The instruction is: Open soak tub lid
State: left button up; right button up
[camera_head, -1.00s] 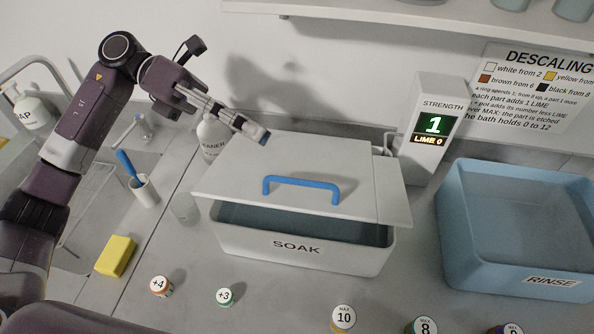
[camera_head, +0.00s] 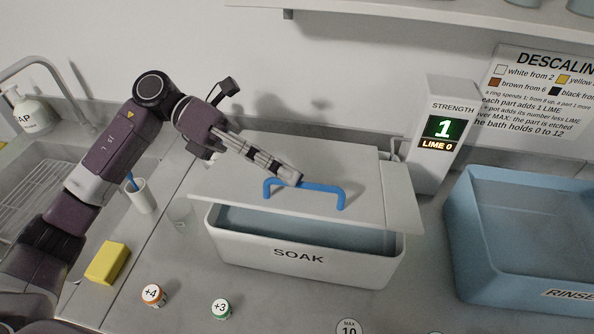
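The white soak tub (camera_head: 240,249), labelled SOAK, stands in the middle of the counter. Its flat pale lid (camera_head: 300,157) covers most of the top, and a gap with grey-blue liquid shows along the front between lid and rim. A blue bar handle (camera_head: 325,188) stands on the lid near its front edge. My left gripper (camera_head: 289,178) reaches in from the upper left, with its fingertips at the left half of the handle, overlapping the bar. Whether the fingers touch or enclose it, and how far they are apart, is unclear. My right gripper is out of view.
A strength display (camera_head: 438,140) reading 1 and LIME 0 stands behind the tub's right end. A blue rinse tub (camera_head: 470,270) is on the right. A white cup (camera_head: 141,197), yellow sponge (camera_head: 107,262) and small pots (camera_head: 153,295) lie left and in front.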

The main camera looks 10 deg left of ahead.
pick_arm(q)
jog(key=shift+x, duration=1.3)
jog(key=shift+w, duration=0.1)
grip_shut()
